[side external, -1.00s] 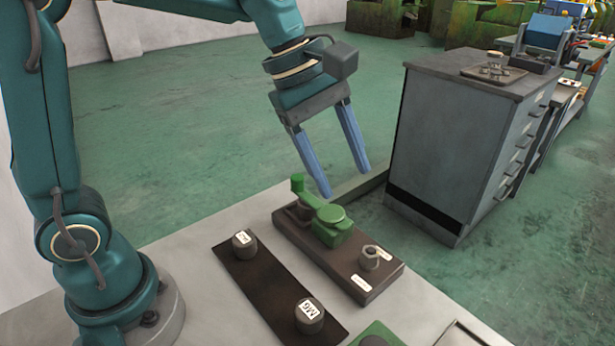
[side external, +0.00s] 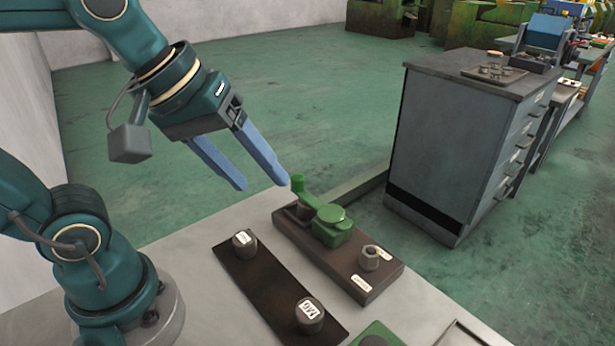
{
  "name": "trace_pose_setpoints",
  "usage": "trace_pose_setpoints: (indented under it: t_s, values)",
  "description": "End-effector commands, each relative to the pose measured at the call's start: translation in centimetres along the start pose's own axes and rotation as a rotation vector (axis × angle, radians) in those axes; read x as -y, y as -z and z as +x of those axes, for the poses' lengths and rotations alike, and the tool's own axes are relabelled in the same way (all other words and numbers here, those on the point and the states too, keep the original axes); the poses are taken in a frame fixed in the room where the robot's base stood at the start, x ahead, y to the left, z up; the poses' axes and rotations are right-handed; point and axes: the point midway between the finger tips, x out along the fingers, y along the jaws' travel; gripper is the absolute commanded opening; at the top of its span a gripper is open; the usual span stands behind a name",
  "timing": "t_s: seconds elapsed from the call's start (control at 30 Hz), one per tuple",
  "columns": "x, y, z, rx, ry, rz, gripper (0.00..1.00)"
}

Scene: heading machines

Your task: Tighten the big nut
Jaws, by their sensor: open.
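A brown block (side external: 312,256) on the bench carries a green tool (side external: 330,222) with an upright knob at its far left end. A grey hex nut (side external: 369,260) sits toward the block's near right end, with small labels beside it. I cannot tell what the green tool covers, or which nut is the big one. My gripper (side external: 262,184) is open and empty, with its two blue fingers apart.
A dark strip (side external: 262,285) beside the block bears two labelled grey pieces, one far (side external: 244,243) and one near, marked M6 or similar (side external: 309,316). A green part (side external: 376,335) shows at the bottom edge. A grey cabinet (side external: 460,140) stands behind right.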

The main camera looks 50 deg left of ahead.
Motion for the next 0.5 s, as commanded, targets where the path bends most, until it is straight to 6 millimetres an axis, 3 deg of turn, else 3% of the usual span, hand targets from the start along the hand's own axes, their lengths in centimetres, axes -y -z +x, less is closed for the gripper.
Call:
trace_pose_setpoints:
  t_s: [0.3,0.5]
  values:
    - [3.8,-2.0,0.8,-0.054,0.066,0.400,0.62]
    - [4.9,-2.4,1.5,-0.040,0.105,0.625,0.62]
